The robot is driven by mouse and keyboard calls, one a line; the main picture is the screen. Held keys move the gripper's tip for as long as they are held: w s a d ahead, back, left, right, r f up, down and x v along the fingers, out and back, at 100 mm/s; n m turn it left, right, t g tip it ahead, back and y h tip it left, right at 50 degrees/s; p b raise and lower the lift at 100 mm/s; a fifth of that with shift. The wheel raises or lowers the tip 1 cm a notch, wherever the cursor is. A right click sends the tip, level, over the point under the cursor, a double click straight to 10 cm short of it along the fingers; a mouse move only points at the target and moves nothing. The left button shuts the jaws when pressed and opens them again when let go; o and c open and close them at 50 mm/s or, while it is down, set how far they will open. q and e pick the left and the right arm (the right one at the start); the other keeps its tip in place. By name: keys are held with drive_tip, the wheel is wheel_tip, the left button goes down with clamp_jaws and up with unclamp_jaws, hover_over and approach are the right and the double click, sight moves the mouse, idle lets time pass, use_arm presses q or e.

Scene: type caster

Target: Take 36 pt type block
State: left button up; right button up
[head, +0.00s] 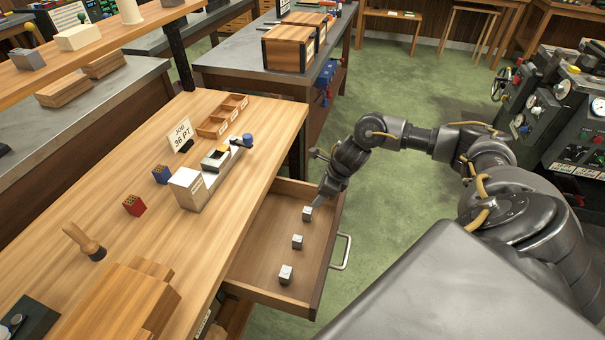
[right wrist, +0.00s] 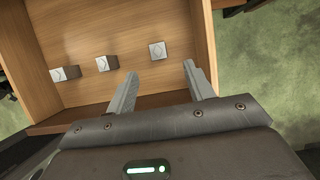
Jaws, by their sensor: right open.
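Three small grey type blocks stand in a row in the open wooden drawer (head: 262,262): a far one (head: 307,213), a middle one (head: 297,241) and a near one (head: 286,274). Their size marks are too small to read, so I cannot tell which is 36 pt. My right gripper (head: 323,192) is at the drawer's far end, close to the far block. In the right wrist view the gripper (right wrist: 160,72) is open and empty, with one block (right wrist: 158,50) just beyond the gap between its fingertips. The other two blocks (right wrist: 107,63) (right wrist: 65,73) lie to the left. My left gripper is not in view.
A "JOB 36 PT" card (head: 182,135) stands on the wooden bench (head: 95,200), beside a pale block (head: 188,188) and a metal device (head: 215,160). The drawer's walls and its front with a metal handle (head: 341,252) border the blocks. Green floor lies beyond.

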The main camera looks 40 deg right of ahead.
hover_over(307, 210)
drive_tip(key=s+d, duration=0.2)
wheel_tip(307, 210, down, 4)
drive_tip(key=shift+s+f, duration=0.1)
drive_tip(key=shift+f, duration=0.4)
drive_tip(key=shift+w+f, duration=0.1)
drive_tip(key=shift+w, duration=0.1)
drive_tip(key=shift+a+f, duration=0.2)
drive_tip(key=x, duration=0.2)
drive_tip(key=p+x, duration=0.1)
drive_tip(key=shift+w+a+f, duration=0.25)
drive_tip(key=shift+a, duration=0.1)
drive_tip(key=shift+w+f, duration=0.15)
drive_tip(key=shift+f, duration=0.35)
drive_tip(key=c, duration=0.9)
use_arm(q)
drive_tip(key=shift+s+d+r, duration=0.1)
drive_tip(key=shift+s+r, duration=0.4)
use_arm(e)
drive_tip(key=shift+r, duration=0.1)
drive_tip(key=shift+c, duration=0.5)
